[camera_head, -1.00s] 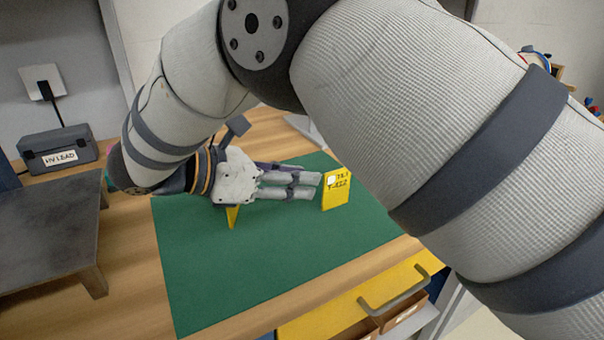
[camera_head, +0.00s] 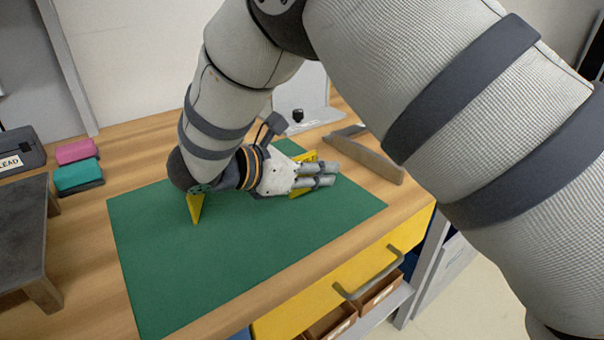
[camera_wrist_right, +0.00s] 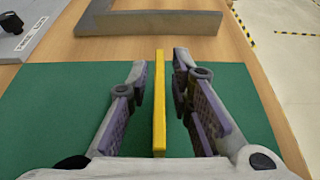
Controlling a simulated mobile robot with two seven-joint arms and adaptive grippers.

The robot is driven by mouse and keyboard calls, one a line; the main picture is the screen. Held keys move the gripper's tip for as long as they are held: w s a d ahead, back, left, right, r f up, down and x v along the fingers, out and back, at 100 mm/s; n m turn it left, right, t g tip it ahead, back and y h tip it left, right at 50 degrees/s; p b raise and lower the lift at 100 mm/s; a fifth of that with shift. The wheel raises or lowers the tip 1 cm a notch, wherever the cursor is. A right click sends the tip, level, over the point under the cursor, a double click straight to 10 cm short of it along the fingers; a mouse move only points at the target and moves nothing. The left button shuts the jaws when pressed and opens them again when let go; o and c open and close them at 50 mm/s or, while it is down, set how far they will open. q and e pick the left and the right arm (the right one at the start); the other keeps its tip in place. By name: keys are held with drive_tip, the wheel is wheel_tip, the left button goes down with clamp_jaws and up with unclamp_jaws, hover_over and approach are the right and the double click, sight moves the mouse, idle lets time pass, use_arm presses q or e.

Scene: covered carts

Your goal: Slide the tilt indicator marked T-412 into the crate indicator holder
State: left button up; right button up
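Two yellow plates stand on the green mat (camera_head: 230,250). One yellow plate (camera_head: 309,156) is partly hidden behind my right gripper (camera_head: 325,174) in the head view. In the right wrist view this plate (camera_wrist_right: 159,110) stands edge-on between the two fingers of my right gripper (camera_wrist_right: 160,68). The fingers are open, with a gap visible on each side of the plate. The other yellow plate (camera_head: 194,206) stands below my right wrist, at the mat's left part. No marking on either plate can be read now. I cannot identify the crate indicator holder. My left gripper is not in view.
A grey angled piece (camera_head: 365,155) lies beyond the mat; a white panel (camera_head: 300,95) stands behind it. Pink (camera_head: 77,151) and teal (camera_head: 78,176) blocks and a dark low stand (camera_head: 22,225) are at left. The mat's front part is clear.

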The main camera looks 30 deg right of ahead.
clamp_jaws()
